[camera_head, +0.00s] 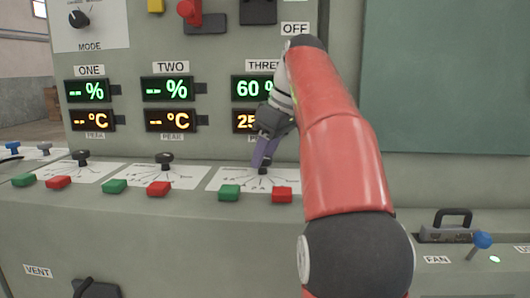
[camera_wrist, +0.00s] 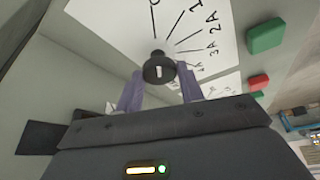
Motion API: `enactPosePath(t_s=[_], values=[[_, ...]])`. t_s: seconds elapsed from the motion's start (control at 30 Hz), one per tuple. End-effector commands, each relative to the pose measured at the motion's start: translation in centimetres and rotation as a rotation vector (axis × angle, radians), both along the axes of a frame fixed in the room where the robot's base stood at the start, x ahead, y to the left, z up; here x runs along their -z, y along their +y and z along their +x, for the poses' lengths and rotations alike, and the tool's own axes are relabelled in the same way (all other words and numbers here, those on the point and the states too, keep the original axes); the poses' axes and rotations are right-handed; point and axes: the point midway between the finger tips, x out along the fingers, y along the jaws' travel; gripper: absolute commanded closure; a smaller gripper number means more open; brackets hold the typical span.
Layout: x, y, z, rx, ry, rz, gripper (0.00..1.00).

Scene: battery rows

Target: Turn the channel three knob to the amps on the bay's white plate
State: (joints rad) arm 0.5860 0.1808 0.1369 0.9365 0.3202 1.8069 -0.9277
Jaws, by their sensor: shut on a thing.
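The channel three knob (camera_head: 263,169) is a small dark knob on a white dial plate (camera_head: 226,181) under the display column marked THREE. My gripper (camera_head: 266,152) reaches down to it from above, its purple fingers shut on it. In the wrist view the black knob (camera_wrist: 158,70) stands between the fingertips, with a short white mark on its face. The dial (camera_wrist: 200,22) there shows lines and figures including 2A and 3A. I cannot tell which figure the knob points to. The THREE displays (camera_head: 246,88) read 60 % and, partly hidden by my gripper, 25. I cannot make out a bay plate giving amps.
Green (camera_head: 229,192) and red (camera_head: 282,195) buttons sit just in front of the knob. Similar knobs for ONE (camera_head: 81,155) and TWO (camera_head: 165,159) are to the left. A blue-topped lever (camera_head: 482,241) stands at the right by FAN. My arm hides part of the panel.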

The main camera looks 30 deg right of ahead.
Motion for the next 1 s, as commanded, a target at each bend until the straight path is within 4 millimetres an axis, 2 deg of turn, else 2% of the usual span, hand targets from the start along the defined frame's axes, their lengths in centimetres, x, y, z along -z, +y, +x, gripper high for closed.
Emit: enactPosePath(t_s=[0.37,1.0], values=[[-0.13,0.13,-0.07,0.093,0.0,0.0,0.85],[-0.29,0.53,-0.12,0.652,0.0,-0.001,0.85]])
